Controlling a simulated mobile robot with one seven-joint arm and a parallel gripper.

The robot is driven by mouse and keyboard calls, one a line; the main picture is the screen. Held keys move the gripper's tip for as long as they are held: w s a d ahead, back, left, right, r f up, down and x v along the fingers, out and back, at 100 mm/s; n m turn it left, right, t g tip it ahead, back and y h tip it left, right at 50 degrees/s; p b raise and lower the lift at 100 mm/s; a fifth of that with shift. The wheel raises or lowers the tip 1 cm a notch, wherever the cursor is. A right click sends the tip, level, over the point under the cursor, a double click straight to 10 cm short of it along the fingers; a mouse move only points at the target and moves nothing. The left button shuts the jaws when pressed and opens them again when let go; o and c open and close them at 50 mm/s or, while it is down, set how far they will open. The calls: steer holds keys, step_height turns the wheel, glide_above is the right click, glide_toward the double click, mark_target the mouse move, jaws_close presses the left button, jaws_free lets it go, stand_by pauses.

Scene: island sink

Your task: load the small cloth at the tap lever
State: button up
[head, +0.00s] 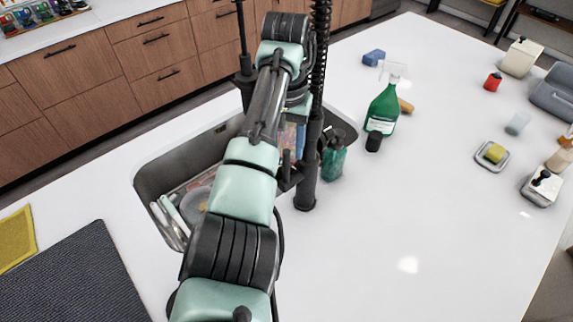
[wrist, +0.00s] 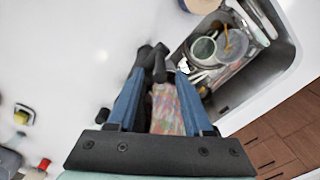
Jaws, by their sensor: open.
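The small cloth (wrist: 168,112) is patterned in pink, green and pale colours. In the wrist view it lies between the two blue fingers of my gripper (wrist: 163,76), which are apart; contact with either finger cannot be told. The tap lever (head: 286,180) is a dark piece on the tap's left side, partly behind my arm. Black tap parts (wrist: 150,60) also show just beyond the fingertips in the wrist view.
The sink (head: 152,180) holds dishes and utensils. Right of the tap stand a dark green item (head: 333,160) and a green spray bottle (head: 382,108). A yellow sponge on a dish (head: 493,153) and other small items are farther right. The counter's front middle is clear.

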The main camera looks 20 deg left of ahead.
mark_target(287, 167)
step_height(287, 167, down, 7)
steer(key=shift+w+f+p, duration=0.15)
steer(key=shift+f+p, duration=0.05)
steer(key=shift+p, duration=0.5)
jaws_close()
steer(key=shift+r, duration=0.1)
stand_by(0.9)
